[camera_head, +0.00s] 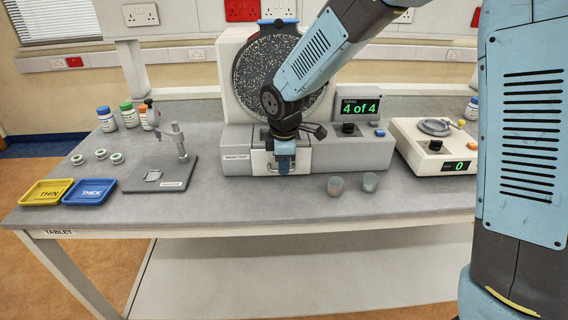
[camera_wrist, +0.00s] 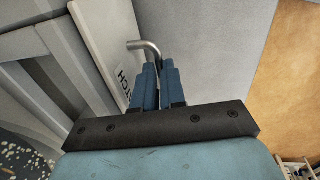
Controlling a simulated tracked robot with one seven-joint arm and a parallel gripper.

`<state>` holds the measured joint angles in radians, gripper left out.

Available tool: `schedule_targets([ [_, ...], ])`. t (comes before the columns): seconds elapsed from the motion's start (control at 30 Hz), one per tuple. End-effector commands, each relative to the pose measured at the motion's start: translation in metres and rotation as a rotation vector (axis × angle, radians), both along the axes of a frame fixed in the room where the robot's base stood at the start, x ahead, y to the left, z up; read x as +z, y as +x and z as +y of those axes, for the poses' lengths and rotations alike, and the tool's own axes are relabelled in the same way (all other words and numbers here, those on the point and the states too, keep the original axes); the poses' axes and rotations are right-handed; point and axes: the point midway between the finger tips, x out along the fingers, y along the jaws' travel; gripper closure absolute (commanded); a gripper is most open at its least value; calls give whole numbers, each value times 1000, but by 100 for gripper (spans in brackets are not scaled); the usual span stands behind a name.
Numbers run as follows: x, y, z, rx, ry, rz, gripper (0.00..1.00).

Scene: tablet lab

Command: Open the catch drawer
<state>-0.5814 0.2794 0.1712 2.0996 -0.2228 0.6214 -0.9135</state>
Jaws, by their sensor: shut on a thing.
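The catch drawer (camera_head: 262,161) is a pale front panel low on the tablet machine (camera_head: 232,150), left of its display. In the wrist view the drawer front (camera_wrist: 108,45) shows part of its lettering and a bent metal bar handle (camera_wrist: 146,46). My gripper (camera_head: 284,160) is at the drawer front, pointing down. In the wrist view its blue fingers (camera_wrist: 157,80) are closed together around the handle, with one end of the bar showing beyond them. The gripper hides part of the drawer front in the head view, and I cannot tell from it how far the drawer stands out.
A balance (camera_head: 437,145) reading 0 stands right. A gauge stand (camera_head: 165,172), a yellow THIN tray (camera_head: 46,191) and a blue THICK tray (camera_head: 89,191) lie left. The bench front (camera_head: 255,206) before the drawer is clear.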

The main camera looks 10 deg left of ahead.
Motion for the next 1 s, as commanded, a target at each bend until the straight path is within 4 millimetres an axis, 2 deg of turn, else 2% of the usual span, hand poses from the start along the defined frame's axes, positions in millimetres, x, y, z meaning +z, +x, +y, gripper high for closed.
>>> schedule_targets([
  [0.3, 2, -56, -12, 2, 3, -2, 100],
  [0.43, 2, -72, -16, 1, 2, -1, 100],
  [0.8, 2, -76, -17, 1, 2, -2, 100],
  [0.83, 2, -76, -17, 1, 2, -1, 87],
  [0.9, 1, -76, -17, 1, 2, -1, 80],
  [1.0, 1, -76, -17, 1, 1, -1, 79],
])
